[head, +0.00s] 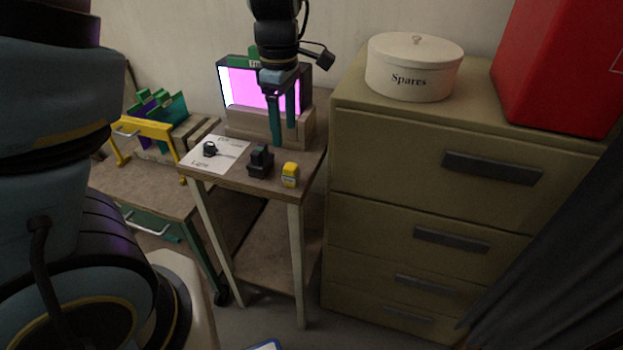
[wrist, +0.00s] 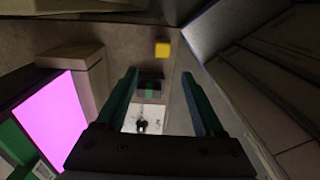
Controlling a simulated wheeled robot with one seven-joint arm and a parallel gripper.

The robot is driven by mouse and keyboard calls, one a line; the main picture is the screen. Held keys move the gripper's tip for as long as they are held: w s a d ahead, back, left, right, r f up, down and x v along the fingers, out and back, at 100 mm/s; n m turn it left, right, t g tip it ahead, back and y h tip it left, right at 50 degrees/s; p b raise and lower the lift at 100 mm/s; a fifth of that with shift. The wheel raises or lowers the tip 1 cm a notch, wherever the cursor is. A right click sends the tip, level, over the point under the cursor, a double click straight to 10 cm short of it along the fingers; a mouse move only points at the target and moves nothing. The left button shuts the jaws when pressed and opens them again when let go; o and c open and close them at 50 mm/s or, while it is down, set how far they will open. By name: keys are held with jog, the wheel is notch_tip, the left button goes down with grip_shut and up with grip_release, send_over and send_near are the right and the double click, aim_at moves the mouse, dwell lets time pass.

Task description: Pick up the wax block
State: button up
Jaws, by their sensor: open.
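A small yellow block (head: 290,175), which I take to be the wax block, sits at the front right corner of the small wooden table (head: 228,179). A pale patch shows on its side in the head view. In the wrist view the yellow block (wrist: 162,50) lies above and beyond the fingertips. My gripper (head: 284,136) points down over the table, behind the block and apart from it. In the wrist view my gripper (wrist: 158,73) has its two green fingers spread with nothing held between them.
A dark block with a green top (head: 261,162) stands just left of the yellow block. A white sheet (head: 229,160) with a small black item lies further left. A lit magenta screen (head: 240,87) stands at the back. A drawer cabinet (head: 385,190) rises close on the right.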

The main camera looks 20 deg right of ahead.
aim_at(290, 166)
jog(key=shift+s+d+f, duration=0.2)
jog(key=shift+d, duration=0.2)
notch_tip(290, 166, down, 5)
jog(key=shift+s+f, duration=0.1)
jog(key=shift+s+a+f+p, duration=0.15)
jog(key=shift+f+p, duration=0.2)
jog(key=shift+f, duration=2.25)
jog(key=shift+c, duration=0.3)
grip_shut()
